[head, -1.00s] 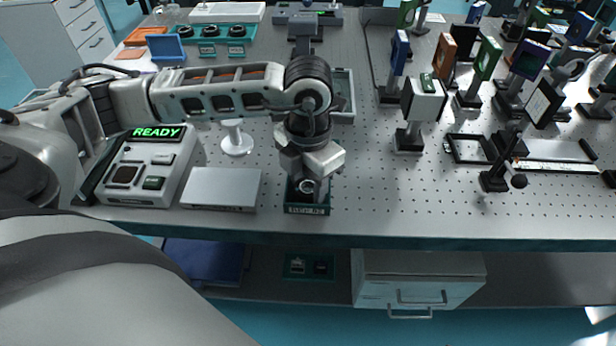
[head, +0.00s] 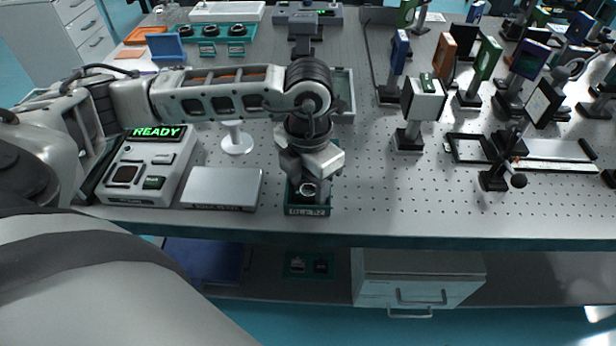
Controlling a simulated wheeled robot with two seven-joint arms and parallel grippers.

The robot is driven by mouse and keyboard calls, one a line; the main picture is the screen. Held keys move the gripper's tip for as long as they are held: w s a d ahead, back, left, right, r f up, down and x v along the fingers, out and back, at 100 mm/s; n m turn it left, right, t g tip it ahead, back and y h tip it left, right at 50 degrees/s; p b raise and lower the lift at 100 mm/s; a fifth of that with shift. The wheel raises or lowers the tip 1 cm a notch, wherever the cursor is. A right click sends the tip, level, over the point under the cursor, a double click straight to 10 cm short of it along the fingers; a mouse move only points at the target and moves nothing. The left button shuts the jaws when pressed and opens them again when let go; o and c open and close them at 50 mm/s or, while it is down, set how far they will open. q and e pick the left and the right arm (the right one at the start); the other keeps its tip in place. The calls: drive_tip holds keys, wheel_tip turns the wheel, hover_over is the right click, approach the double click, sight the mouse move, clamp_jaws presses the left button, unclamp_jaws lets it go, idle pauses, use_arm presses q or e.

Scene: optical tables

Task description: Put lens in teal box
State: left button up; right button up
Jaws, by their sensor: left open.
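My left gripper (head: 309,180) points down over a small teal box (head: 306,211) near the table's front edge. Its jaws are open, and the gripper body hides much of the box. A lens (head: 308,190), a small ring-shaped piece, shows low inside the box, just below the jaws. I cannot tell whether it touches a finger. Another teal tray (head: 222,48) at the back left holds several dark round lens-like pieces. My right gripper is not in view.
A READY-lit device (head: 146,170) and a flat silver box (head: 222,187) stand left of the gripper. A white-headed post (head: 422,100) and several mounted optics stand to the right. The perforated table (head: 400,200) is clear between.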

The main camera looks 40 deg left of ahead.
sight(309, 188)
use_arm(q)
wheel_tip(309, 188, up, 12)
drive_tip(key=shift+w+b, duration=0.15)
drive_tip(key=shift+b, duration=0.2)
idle(0.4)
